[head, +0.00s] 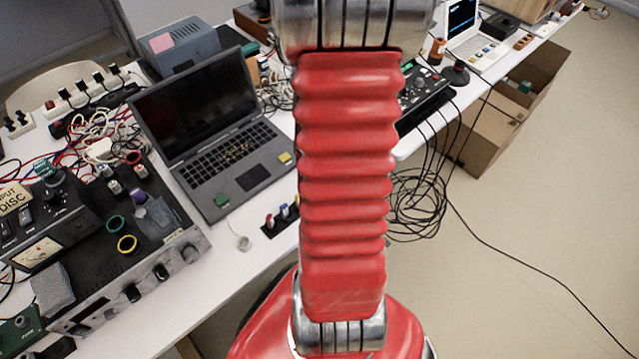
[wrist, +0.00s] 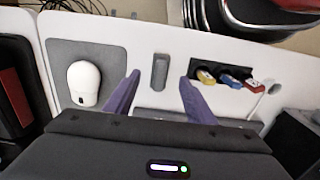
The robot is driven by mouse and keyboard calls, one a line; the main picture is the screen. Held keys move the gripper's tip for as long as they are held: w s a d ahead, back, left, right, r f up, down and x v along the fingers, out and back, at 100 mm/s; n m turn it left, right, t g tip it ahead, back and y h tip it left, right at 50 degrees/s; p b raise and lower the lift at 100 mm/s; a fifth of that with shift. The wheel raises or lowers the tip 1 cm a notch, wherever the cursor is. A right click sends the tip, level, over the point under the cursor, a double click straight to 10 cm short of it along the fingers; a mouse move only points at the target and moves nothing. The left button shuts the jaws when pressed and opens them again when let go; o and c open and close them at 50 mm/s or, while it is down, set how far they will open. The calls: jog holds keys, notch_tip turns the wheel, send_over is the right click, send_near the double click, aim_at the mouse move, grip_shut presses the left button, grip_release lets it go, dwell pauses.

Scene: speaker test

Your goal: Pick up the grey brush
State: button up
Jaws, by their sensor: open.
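In the wrist view a small upright grey block-like thing, which looks like the grey brush (wrist: 160,70), lies on the white table. Its bristles cannot be made out. My gripper (wrist: 158,78) is open, with its two purple fingers spread to the left and right of the brush in the picture. Nothing is held between them. Whether the fingertips are at the brush's height cannot be told. In the head view my red arm covers the middle, and neither the brush nor my gripper shows.
A white mouse (wrist: 84,82) on a grey pad (wrist: 108,55) lies left of the brush. Several coloured plugs (wrist: 230,80) on a black strip lie to its right. The head view shows an open laptop (head: 210,125), cluttered electronics (head: 100,250), hanging black cables (head: 420,205) and a cardboard box (head: 500,120).

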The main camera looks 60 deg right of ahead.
jog(key=shift+f, duration=0.1)
jog(key=shift+w+f, duration=0.15)
jog(key=shift+f, duration=1.1)
jog(key=shift+w+f, duration=0.15)
jog(key=shift+f, duration=1.1)
jog(key=c, duration=1.2)
jog(key=shift+o, duration=0.2)
jog(key=shift+r, duration=5.05)
